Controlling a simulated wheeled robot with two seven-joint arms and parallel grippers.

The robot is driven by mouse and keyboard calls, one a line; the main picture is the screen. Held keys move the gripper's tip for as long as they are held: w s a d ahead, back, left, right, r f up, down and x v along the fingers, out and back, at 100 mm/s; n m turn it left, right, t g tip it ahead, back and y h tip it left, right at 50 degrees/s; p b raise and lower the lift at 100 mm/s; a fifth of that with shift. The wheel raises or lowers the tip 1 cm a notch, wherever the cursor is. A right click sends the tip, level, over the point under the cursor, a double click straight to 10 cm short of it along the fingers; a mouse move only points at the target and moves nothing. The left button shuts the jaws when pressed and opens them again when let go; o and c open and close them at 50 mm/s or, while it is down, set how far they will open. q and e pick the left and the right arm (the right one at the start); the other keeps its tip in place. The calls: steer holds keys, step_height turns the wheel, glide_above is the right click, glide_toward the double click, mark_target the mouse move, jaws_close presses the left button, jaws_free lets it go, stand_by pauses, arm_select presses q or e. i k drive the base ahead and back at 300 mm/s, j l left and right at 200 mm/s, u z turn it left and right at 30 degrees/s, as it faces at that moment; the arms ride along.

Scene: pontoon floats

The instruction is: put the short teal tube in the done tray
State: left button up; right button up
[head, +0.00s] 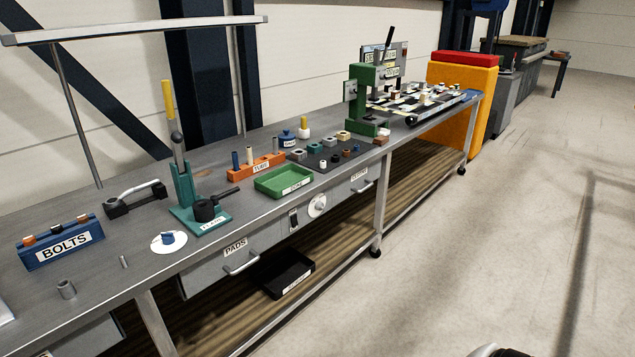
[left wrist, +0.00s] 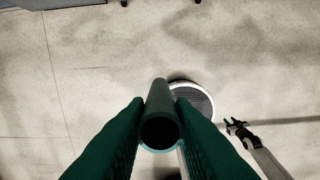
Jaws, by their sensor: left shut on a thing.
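In the left wrist view my left gripper (left wrist: 160,105) is shut on a dark teal tube (left wrist: 159,101). My left gripper is outside the head view, away from the bench. What looks like my right gripper (left wrist: 236,127) shows small at the right of the left wrist view; its jaws are too small to judge.
An orange rack (head: 263,164) with a few tubes stands behind the green tray. A dark mat (head: 318,161) with small parts lies to its right, a teal clamp stand (head: 186,190) to its left. A black tray (head: 299,284) sits below the bench.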

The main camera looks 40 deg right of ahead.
mark_target(284, 184)
steer(key=z, duration=0.5)
steer(key=i+l+z, duration=0.1)
steer(key=z, duration=0.4)
steer(key=i+z, duration=0.1)
steer(key=z, duration=0.9)
steer(key=i+j, duration=0.3)
steer(key=i, duration=0.25)
steer(key=i+j+z, duration=0.1)
steer(key=i+j, duration=0.2)
steer(key=i, duration=0.25)
steer(key=i+j, duration=0.35)
steer(key=i, duration=0.15)
steer(key=i+j, duration=0.35)
steer(key=i, duration=0.2)
steer(key=z, duration=0.05)
